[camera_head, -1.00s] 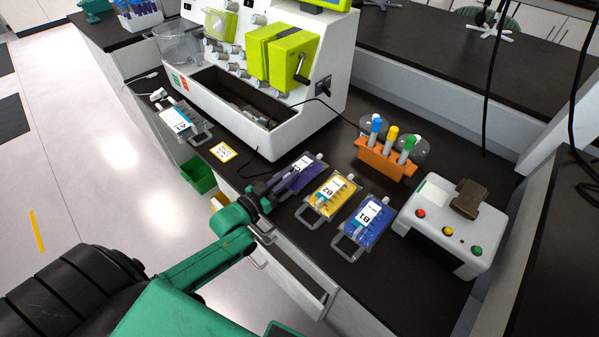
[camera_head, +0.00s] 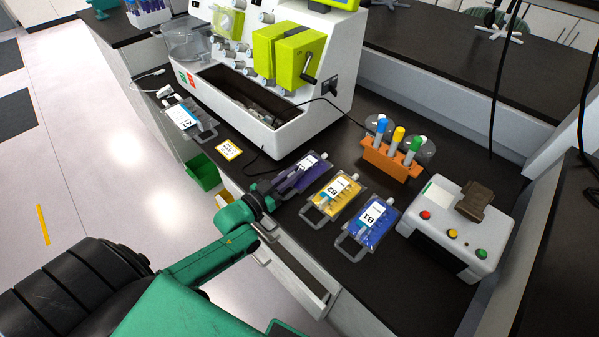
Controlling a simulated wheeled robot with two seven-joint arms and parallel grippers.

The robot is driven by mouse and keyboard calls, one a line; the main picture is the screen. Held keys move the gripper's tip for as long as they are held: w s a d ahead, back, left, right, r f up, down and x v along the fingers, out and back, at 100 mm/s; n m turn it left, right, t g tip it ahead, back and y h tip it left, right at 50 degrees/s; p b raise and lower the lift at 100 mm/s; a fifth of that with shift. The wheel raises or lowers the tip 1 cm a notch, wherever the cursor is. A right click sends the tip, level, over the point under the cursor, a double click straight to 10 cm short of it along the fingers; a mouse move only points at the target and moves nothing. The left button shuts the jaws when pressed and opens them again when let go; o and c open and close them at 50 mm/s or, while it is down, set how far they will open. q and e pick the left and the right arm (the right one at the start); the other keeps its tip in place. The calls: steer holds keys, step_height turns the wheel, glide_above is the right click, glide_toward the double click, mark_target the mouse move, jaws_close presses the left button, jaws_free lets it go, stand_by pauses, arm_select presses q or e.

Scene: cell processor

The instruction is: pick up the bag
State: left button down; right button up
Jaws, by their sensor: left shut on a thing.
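The purple bag (camera_head: 299,179) with a white label lies on the dark bench, left of the yellow bag. My left gripper (camera_head: 268,191) comes in from the lower left and is shut on the near end of the purple bag. Its fingers look dark there and partly hide that end. The yellow bag (camera_head: 326,204), labelled B2, and the blue bag (camera_head: 379,236), labelled B1, lie to the right with their grey handles toward the front. A clear bag (camera_head: 187,119), labelled A1, lies at the left beside the machine. My right gripper is not in view.
The white cell processor (camera_head: 318,119) stands behind the bags. An orange rack (camera_head: 387,162) with capped tubes and a white button box (camera_head: 449,231) stand to the right. A yellow-edged card (camera_head: 228,150) lies left of the purple bag. A green bin (camera_head: 202,171) is below the bench edge.

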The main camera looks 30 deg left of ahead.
arm_select(q)
steer(key=shift+r, duration=0.15)
steer(key=shift+s+d+r, duration=0.15)
steer(key=shift+r, duration=0.05)
step_height(320, 180, up, 7)
steer(key=shift+f+p, duration=0.1)
steer(key=shift+p, duration=0.25)
steer(key=s+d+b, duration=0.1)
steer(key=s+d, duration=1.2)
steer(key=s, duration=0.1)
steer(key=shift+s+f, duration=0.2)
stand_by(1.7)
